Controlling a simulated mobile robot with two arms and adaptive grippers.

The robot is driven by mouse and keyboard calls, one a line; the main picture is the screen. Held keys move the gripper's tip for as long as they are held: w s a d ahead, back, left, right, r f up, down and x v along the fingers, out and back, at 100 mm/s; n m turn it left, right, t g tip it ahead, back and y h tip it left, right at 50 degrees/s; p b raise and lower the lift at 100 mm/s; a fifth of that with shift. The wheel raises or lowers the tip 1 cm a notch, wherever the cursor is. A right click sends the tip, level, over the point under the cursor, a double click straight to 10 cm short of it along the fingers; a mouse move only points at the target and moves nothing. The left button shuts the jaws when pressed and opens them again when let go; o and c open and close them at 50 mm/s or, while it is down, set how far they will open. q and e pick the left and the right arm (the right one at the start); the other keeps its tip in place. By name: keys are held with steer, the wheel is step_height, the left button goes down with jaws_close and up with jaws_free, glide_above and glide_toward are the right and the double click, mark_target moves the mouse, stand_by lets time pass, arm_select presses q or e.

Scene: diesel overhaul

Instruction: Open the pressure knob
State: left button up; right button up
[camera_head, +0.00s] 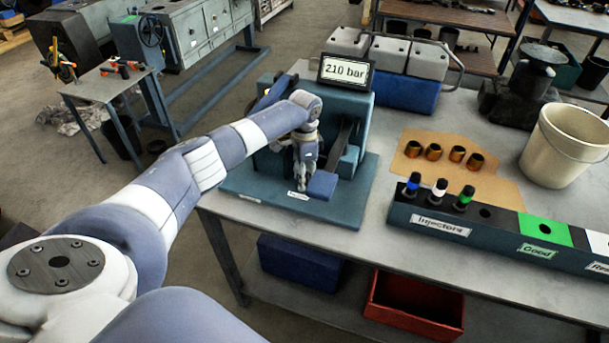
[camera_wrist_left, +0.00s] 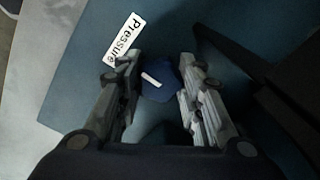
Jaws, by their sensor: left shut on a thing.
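The pressure knob (camera_wrist_left: 160,86) is dark blue with a white mark on top. It sits between the fingers of my left gripper (camera_wrist_left: 155,92) in the left wrist view, beside the white "Pressure" label (camera_wrist_left: 124,39). In the head view my left gripper (camera_head: 303,184) points down at the teal test stand's base (camera_head: 345,210), and its fingers hide most of the knob. The gripper is shut on the knob. The display (camera_head: 345,71) on top of the stand reads 210 bar. My right gripper is not in view.
A blue block (camera_head: 322,186) lies right of the gripper. The injector rack (camera_head: 440,229) holds several injectors, with copper-coloured parts (camera_head: 433,151) on cardboard behind it. A white bucket (camera_head: 565,150) stands at the right. Bare tabletop lies between stand and rack.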

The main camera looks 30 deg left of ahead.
arm_select(q)
steer(key=shift+r+n+p, duration=0.2)
steer(key=shift+n+p, duration=0.95)
steer(key=shift+n, duration=0.25)
steer(key=n+p, duration=0.3)
steer(key=n, duration=0.2)
steer(key=shift+n, duration=0.3)
steer(key=n+p, duration=0.2)
steer(key=n, duration=0.2)
steer(key=n+p, duration=0.1)
steer(key=n, duration=0.4)
steer(key=shift+f+p, duration=0.15)
steer(key=shift+p, duration=0.15)
steer(key=o, duration=1.1)
steer(key=shift+w, duration=0.1)
steer(key=shift+c, duration=0.2)
